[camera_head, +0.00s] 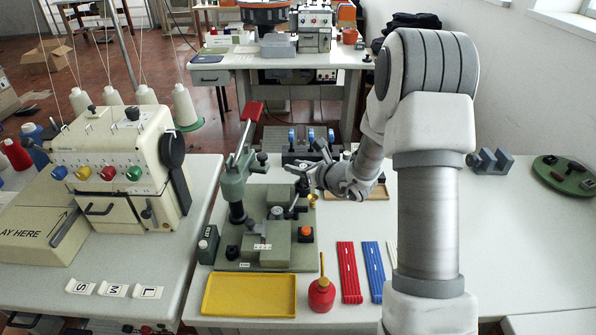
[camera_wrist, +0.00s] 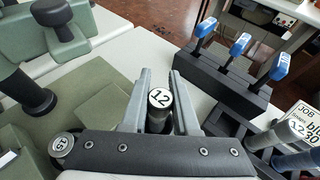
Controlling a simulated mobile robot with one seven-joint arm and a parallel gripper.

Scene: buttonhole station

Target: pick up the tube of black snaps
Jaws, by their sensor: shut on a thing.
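A dark tube (camera_wrist: 158,118) with a round white end label that seems to read 12 is between the two fingers of my gripper (camera_wrist: 160,84) in the wrist view. The fingers are shut on its sides. Whether its contents are black snaps cannot be read.
A green snap press (camera_head: 236,185) stands close left of my gripper. A black rack with blue-topped levers (camera_head: 292,150) is behind it. More tubes (camera_wrist: 296,132) stand at right in the wrist view. A yellow tray (camera_head: 248,296) and red bottle (camera_head: 321,294) lie in front.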

